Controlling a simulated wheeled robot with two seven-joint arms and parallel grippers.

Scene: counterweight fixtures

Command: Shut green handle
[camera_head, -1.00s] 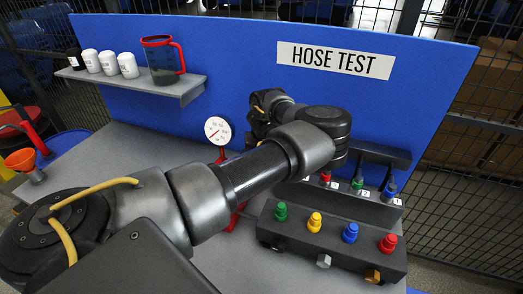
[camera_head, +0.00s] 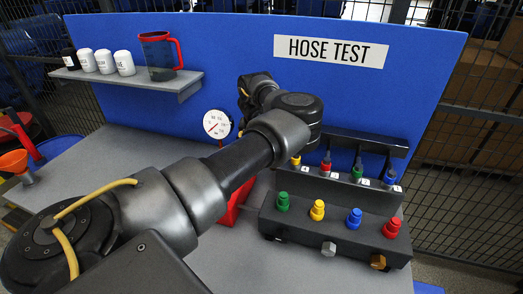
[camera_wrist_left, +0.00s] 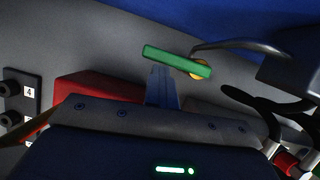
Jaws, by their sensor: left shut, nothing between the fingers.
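The green handle (camera_wrist_left: 178,62) shows in the left wrist view as a bright green bar, slightly tilted, with an orange-yellow round part behind its right end. My left gripper (camera_wrist_left: 162,80) shows there as a narrow grey-blue shut finger pair pointing at the bar's middle. Its tip is at or just below the bar's lower edge; whether they touch I cannot tell. In the head view my left arm hides the gripper and the green handle. My right gripper is in neither view.
A red block (camera_head: 232,203) with a white-faced gauge (camera_head: 217,124) stands behind my left arm. A dark manifold (camera_head: 335,232) with coloured fittings is to the right. A shelf (camera_head: 130,80) holds a jug (camera_head: 160,56) and small containers.

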